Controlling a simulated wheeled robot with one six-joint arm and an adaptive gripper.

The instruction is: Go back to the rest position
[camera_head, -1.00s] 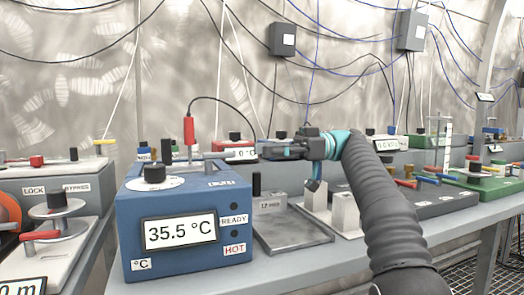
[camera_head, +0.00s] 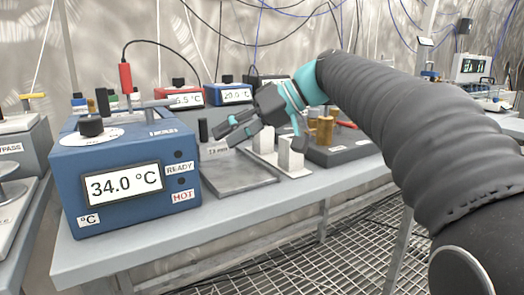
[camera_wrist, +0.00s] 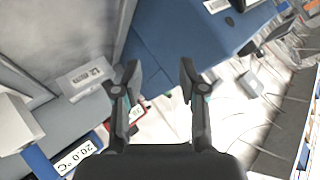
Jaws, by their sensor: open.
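My gripper (camera_head: 226,132) is open and empty in the head view, above the grey metal tray and in front of the instruments at the back. Its two fingers stand apart in the wrist view (camera_wrist: 157,78), with nothing between them. My arm reaches in from the right of the head view. The blue heater box (camera_head: 125,150) stands to the left of my gripper. Its display reads 34.0 °C, with READY and HOT labels beside it. The red-handled probe (camera_head: 125,78) stands upright at the top of the box, with a black cable.
The grey tray (camera_head: 235,180) lies right of the heater box, beside white blocks (camera_head: 290,158). Brass cylinders (camera_head: 325,130) stand on a dark base further right. Red and blue display boxes (camera_head: 236,95) stand behind. The bench's front edge borders a metal grating floor (camera_head: 300,245).

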